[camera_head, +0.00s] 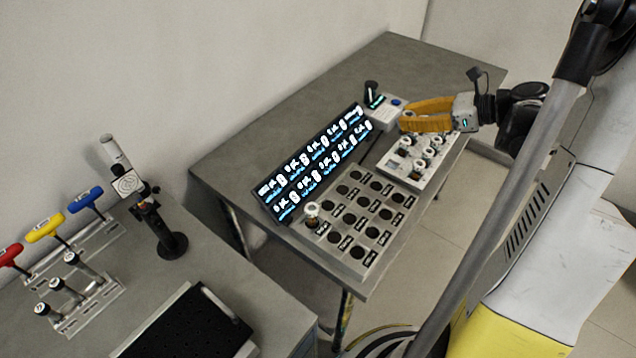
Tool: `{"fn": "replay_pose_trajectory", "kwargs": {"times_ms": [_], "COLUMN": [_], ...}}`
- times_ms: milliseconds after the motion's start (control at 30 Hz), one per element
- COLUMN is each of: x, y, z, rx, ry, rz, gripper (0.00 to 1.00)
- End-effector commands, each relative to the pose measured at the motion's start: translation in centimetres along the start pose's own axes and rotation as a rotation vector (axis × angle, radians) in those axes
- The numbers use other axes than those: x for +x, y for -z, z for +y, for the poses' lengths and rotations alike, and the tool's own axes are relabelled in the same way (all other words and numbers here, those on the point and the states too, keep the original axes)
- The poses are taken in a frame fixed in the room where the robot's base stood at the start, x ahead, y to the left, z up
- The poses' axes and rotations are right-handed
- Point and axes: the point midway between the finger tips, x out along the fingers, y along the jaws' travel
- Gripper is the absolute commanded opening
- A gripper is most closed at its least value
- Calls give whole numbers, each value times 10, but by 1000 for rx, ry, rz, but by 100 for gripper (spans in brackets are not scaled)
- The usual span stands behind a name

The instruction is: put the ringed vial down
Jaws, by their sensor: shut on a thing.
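My gripper (405,122), with yellow-orange fingers, is at the back right of the far bench, above the white vial rack (396,178). It is shut, with a small white-capped vial at its fingertips. The fingers hide most of this vial, and I cannot make out a ring on it or whether it touches the rack. Several white-capped vials (421,163) stand upright in the white rack below and in front of the gripper. One more white-capped vial (312,209) stands at the left corner of the grey holed tray (353,254), whose other holes look empty.
A lit display panel (315,163) stands along the tray's back. A small device (386,113) with a blue button and a dark knob (371,88) are beside the gripper. The near bench holds a stand (160,225), coloured-handle tools (45,227) and a black tray (185,328). The far bench top behind is clear.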

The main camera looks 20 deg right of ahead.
Motion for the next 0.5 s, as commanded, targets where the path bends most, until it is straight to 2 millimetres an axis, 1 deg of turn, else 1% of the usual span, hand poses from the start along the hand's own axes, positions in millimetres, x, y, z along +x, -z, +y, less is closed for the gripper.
{"fn": "replay_pose_trajectory", "kwargs": {"times_ms": [67,167,400,500], "x": [1,14,69,87], "y": [2,6,21,25], "z": [1,12,54,67], "rx": [0,-1,-3,-2], "ry": [1,-3,-3,-3], "rz": [0,0,0,0], "gripper": [0,0,0,0]}}
